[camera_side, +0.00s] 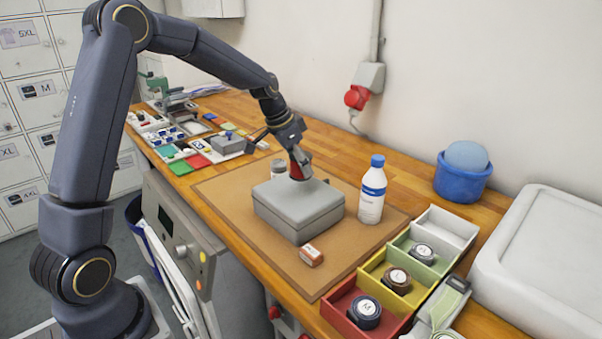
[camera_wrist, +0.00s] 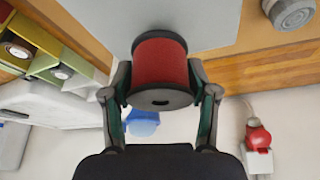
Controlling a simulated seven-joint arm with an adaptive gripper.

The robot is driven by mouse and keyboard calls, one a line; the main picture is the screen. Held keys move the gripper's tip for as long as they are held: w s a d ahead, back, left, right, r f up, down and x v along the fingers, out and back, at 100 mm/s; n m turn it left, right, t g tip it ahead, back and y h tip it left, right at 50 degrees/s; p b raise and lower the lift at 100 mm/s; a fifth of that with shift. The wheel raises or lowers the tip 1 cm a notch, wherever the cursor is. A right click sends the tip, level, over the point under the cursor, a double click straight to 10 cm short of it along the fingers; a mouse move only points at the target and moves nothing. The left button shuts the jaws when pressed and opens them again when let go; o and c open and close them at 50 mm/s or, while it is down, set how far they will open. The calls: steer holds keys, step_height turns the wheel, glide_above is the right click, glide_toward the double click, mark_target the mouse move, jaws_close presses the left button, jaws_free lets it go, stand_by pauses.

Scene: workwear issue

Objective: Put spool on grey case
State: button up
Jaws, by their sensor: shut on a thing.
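The red spool (camera_side: 296,171) is held in my gripper (camera_side: 300,163) over the top of the grey case. In the wrist view the spool (camera_wrist: 160,66) has dark end rims and sits between the two fingers of my gripper (camera_wrist: 160,88). The closed grey case (camera_side: 287,219) lies on the brown mat, and its lid (camera_wrist: 215,20) shows behind the spool in the wrist view. I cannot tell whether the spool touches the lid.
Coloured bins (camera_side: 389,281) holding rolls stand at front right.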

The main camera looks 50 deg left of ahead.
steer(key=shift+w+a+f, duration=0.1)
steer(key=shift+w+f, duration=0.3)
steer(key=shift+f, duration=1.6)
steer(key=shift+f, duration=0.15)
steer(key=o, duration=1.2)
